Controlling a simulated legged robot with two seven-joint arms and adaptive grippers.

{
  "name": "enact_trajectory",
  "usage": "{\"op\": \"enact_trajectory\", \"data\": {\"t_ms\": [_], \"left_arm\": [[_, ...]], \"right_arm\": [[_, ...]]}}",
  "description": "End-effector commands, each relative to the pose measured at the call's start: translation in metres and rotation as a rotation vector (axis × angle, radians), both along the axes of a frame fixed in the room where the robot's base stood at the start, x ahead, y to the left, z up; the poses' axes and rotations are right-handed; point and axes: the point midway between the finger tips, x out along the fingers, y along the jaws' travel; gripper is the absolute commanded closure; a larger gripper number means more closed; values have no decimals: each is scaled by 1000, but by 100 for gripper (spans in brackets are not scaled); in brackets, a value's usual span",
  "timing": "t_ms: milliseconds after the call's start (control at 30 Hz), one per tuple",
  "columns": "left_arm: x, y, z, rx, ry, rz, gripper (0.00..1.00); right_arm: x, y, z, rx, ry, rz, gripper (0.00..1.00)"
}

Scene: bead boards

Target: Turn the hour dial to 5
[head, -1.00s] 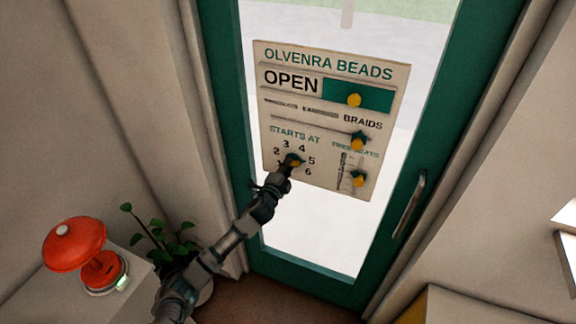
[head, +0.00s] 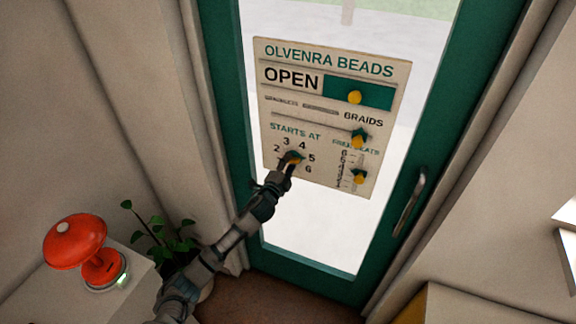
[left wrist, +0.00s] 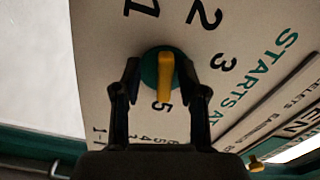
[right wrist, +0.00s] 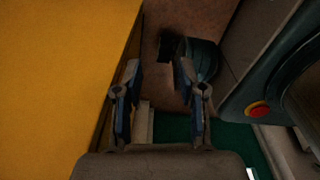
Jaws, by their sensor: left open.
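The hour dial (head: 295,157) is a small green disc with a yellow bar, low on the left of the sign board (head: 330,187), under "STARTS AT". In the left wrist view the dial (left wrist: 151,62) has its yellow bar reaching from the disc toward the printed 5. My left gripper (head: 287,166) is at the dial. In the left wrist view my left gripper (left wrist: 160,70) is open, one finger on each side of the disc, with gaps visible. The 4 is hidden there. My right gripper (right wrist: 158,68) is open and empty, away from the board.
The board hangs on a green-framed glass door with a handle (head: 410,203). Yellow sliders (head: 355,97) sit elsewhere on the board. A red domed device (head: 75,240) and a plant (head: 160,238) stand at lower left. A yellow surface (right wrist: 60,80) lies beside my right gripper.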

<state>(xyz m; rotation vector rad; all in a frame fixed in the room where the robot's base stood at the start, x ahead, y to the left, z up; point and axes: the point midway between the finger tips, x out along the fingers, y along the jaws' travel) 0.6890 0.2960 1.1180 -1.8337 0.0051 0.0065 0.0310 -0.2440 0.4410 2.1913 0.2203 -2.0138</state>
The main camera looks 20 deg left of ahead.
Motion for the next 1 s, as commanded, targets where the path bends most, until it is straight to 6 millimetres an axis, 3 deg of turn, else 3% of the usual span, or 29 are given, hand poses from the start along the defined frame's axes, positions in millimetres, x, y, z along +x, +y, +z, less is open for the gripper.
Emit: {"op": "enact_trajectory", "data": {"t_ms": [167, 600, 800, 1000], "left_arm": [[-12, 0, 0, 0, -1, -1, 58], [-101, 1, -2, 0, 4, -1, 58], [-117, 1, -2, -1, 3, 0, 58], [-118, 1, -2, -1, 3, 0, 58]], "right_arm": [[0, -2, 0, -2, -1, 1, 60], [0, 0, 0, 0, -1, 0, 60], [0, 1, 0, 1, 0, 0, 60], [0, 1, 0, 1, 0, 0, 60]]}}
